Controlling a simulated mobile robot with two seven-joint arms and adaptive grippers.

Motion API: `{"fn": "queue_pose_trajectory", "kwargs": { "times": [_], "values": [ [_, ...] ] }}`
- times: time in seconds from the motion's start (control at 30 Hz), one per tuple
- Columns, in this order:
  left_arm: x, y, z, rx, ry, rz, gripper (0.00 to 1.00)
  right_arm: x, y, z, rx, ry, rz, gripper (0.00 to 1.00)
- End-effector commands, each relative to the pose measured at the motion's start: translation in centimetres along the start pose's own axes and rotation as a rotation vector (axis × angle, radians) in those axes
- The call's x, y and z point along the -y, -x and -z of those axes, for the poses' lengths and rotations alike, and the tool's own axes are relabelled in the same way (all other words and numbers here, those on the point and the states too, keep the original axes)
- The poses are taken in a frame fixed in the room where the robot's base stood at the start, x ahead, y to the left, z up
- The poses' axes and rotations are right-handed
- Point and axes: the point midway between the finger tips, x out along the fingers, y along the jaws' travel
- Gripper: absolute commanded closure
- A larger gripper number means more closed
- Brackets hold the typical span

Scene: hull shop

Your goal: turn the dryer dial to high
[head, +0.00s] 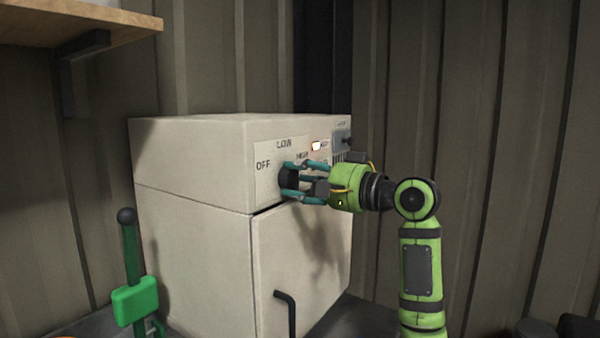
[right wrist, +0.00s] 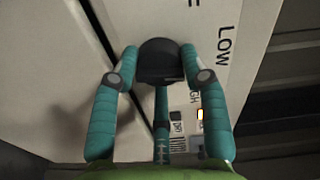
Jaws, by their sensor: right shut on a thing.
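The dryer is a tall cream cabinet (head: 195,240) with a control panel at its upper front. A black round dial (head: 288,180) sits on the panel, with OFF, LOW and HIGH lettered around it. My right gripper (head: 291,181) has its teal fingers shut on the dial from the front right. In the right wrist view the dial (right wrist: 160,58) lies between the fingertips of the gripper (right wrist: 160,66), with LOW to its upper right and HIGH partly covered by a finger. I cannot tell where the dial points. My left gripper is not in view.
A small orange-white lamp (head: 317,146) is lit on the panel, beside a grey box (head: 342,140). A wooden shelf (head: 70,25) hangs upper left.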

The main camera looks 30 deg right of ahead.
Motion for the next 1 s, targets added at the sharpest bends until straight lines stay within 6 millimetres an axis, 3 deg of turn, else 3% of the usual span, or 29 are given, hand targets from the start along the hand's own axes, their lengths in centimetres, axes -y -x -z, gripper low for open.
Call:
{"fn": "queue_pose_trajectory", "kwargs": {
  "times": [0.6,1.0],
  "values": [
    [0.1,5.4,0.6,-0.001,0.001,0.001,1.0,0.3,-0.1,0.1,0.002,-0.579,-0.002,0.88],
    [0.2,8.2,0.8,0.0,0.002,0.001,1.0,0.2,0.0,0.0,0.002,-0.832,-0.001,0.88]
  ]
}}
